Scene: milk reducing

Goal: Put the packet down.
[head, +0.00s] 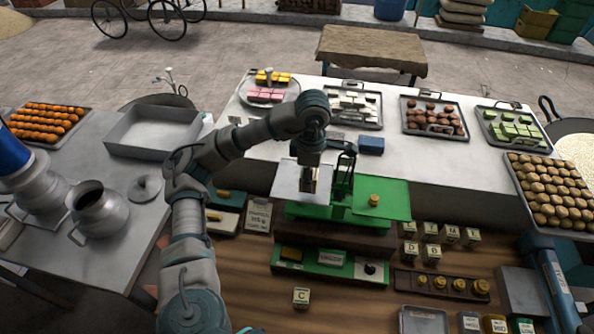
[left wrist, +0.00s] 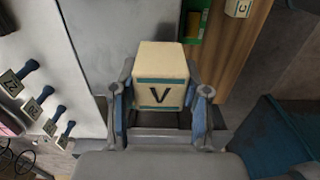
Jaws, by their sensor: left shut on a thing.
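The packet (left wrist: 160,82) is a small cream block with a teal stripe and a dark letter V, seen in the left wrist view. My left gripper (left wrist: 160,108) is shut on it, one finger against each side. In the head view the left gripper (head: 311,178) points down over the pale metal plate (head: 292,184) of a green balance scale (head: 340,205). The packet's underside is hidden, and I cannot tell whether it touches the plate. My right gripper is not in view.
Several lettered blocks stand on the brown wooden board, one marked C (head: 301,297) in front. Sweet trays (head: 435,133) line the back counter. Bare wood (head: 235,270) shows at front left.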

